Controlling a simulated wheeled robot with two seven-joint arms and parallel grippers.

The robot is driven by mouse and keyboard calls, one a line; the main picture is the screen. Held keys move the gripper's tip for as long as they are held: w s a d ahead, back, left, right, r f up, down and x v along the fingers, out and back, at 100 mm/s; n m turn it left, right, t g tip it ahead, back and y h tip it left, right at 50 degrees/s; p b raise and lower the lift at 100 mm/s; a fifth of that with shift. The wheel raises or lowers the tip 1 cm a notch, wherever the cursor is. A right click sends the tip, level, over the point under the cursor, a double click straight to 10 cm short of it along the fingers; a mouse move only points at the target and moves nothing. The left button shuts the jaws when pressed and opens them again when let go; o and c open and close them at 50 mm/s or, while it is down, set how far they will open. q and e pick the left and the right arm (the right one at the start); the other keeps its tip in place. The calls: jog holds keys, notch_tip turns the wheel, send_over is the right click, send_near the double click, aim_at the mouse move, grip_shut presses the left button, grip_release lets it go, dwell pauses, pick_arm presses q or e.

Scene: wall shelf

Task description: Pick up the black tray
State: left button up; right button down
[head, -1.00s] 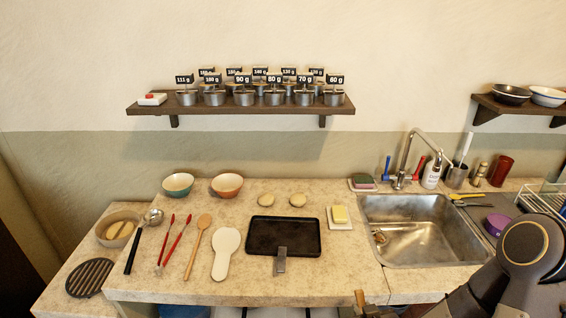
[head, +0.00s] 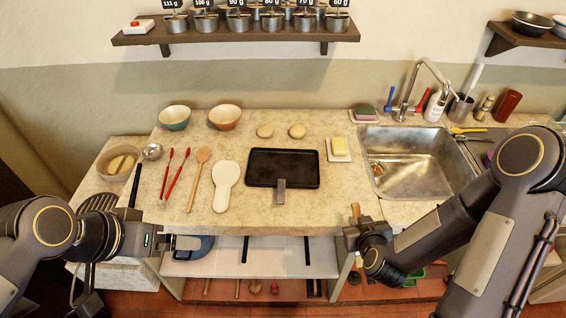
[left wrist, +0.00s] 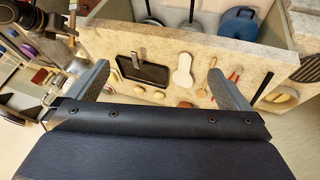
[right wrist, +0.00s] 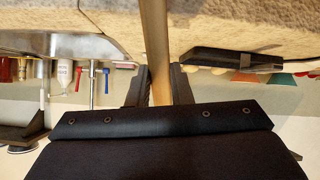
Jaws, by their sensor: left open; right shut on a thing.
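The black tray (head: 262,170) lies flat on the stone counter, with a grey clip-like piece (head: 280,190) at its front edge. It also shows in the left wrist view (left wrist: 152,76) and right wrist view (right wrist: 215,60). My left gripper (head: 190,243) is open and empty, in front of the counter and left of the tray; its spread fingers (left wrist: 158,70) show in the left wrist view. My right gripper (head: 354,232) is shut on a wooden handle (head: 356,211), in front of the counter and right of the tray.
A white spoon rest (head: 226,187), wooden spoon (head: 197,178) and red tongs (head: 175,176) lie left of the tray. An open shelf (head: 270,262) with several items is below the counter.

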pick_arm(q)
jog(key=w+d+m+g+b, duration=0.2)
jog(key=w+m, duration=0.3)
jog(key=w, duration=0.5)
pick_arm(e)
notch_tip(320, 180, down, 3)
jog(key=shift+f+b, duration=0.65)
jog(key=shift+b, duration=0.2)
pick_arm(q)
jog(key=m+g+b, duration=0.3)
jog(key=m, duration=1)
send_over(281, 190)
jog(key=a, duration=0.3)
notch_tip(281, 190, down, 19)
jog(key=d+f+p, duration=0.2)
jog(key=f, duration=0.1)
jog(key=shift+s+f+h, duration=0.1)
jog(key=shift+f+h, duration=0.1)
jog(key=shift+h, duration=0.1)
jog(key=shift+d+f, duration=0.2)
jog(key=shift+f, duration=0.35)
jog(key=c, duration=1.1)
pick_arm(e)
jog(key=shift+f, duration=0.3)
